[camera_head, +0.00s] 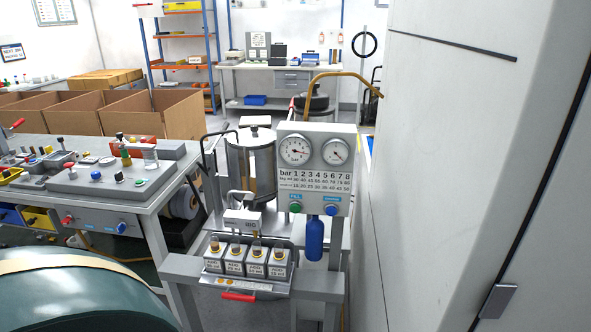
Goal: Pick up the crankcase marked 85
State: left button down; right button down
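I cannot make out a crankcase marked 85 in the head view. Several small grey blocks with brass-coloured tops (244,262) sit in a row on the test stand, and their labels are too small to read surely. Neither of my grippers is in view.
The test stand with a gauge panel (316,177) stands at centre, with a tank (252,165) behind it. A workbench with fixtures (165,201) is at left, with open cardboard boxes (155,114) behind. A large white wall (450,170) closes off the right. A green rounded thing (75,300) fills the lower left.

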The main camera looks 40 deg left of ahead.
aim_at(213, 257)
jog(key=k+u, duration=0.15)
jog(key=u, duration=1.4)
jog(key=i+j, duration=0.05)
